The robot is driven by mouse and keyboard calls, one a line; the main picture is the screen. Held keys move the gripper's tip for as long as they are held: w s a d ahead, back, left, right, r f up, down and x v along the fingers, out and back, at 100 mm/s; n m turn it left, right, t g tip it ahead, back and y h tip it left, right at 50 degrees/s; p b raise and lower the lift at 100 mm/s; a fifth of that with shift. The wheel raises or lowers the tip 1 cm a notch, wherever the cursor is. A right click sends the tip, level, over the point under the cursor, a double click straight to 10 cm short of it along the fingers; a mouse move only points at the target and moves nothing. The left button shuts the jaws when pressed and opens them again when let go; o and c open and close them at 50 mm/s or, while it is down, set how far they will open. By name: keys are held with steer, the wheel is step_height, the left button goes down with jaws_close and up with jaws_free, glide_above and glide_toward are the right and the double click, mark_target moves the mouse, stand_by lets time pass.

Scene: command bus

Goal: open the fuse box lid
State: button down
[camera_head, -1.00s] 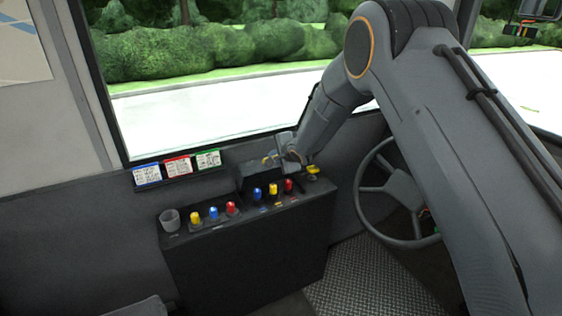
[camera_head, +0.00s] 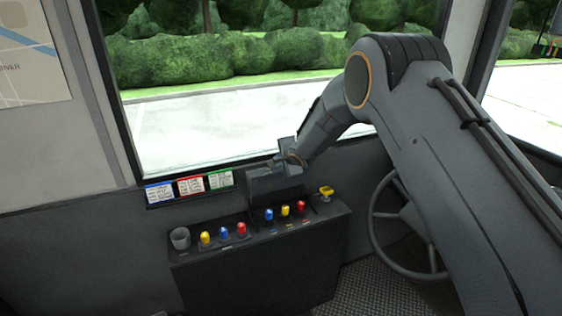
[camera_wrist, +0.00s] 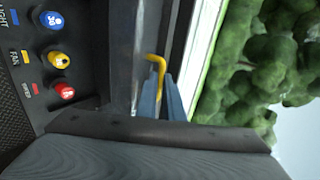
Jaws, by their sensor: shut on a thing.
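The dark fuse box (camera_head: 275,187) stands at the back of the black console, below the windscreen, in the head view. My gripper (camera_head: 287,152) is at its upper back edge. In the wrist view, my gripper's blue-grey fingers (camera_wrist: 163,97) are shut on a yellow hooked handle (camera_wrist: 155,60), whose bent end shows beyond the fingertips. The handle is hidden in the head view. A dark panel (camera_wrist: 118,45) lies beside the handle in the wrist view. I cannot tell clearly how far the lid is raised.
The console (camera_head: 250,275) carries yellow, blue and red knobs (camera_head: 285,211) in front of the box, a grey cup (camera_head: 180,238) at left and a yellow switch (camera_head: 326,191) at right. Three label cards (camera_head: 191,186) are behind. The steering wheel (camera_head: 385,255) stands right, under my arm.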

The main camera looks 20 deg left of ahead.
steer(key=shift+a+r, duration=0.4)
steer(key=c, duration=2.2)
jaws_free()
steer(key=o, duration=0.3)
steer(key=shift+s, duration=0.25)
steer(key=shift+w+d+f, duration=0.15)
steer(key=shift+w+d, duration=0.05)
steer(key=shift+d, duration=0.1)
steer(key=b+v, duration=0.1)
steer(key=v, duration=0.6)
steer(key=shift+s+d+r+b, duration=0.2)
steer(key=shift+r+b, duration=0.05)
steer(key=shift+b, duration=0.1)
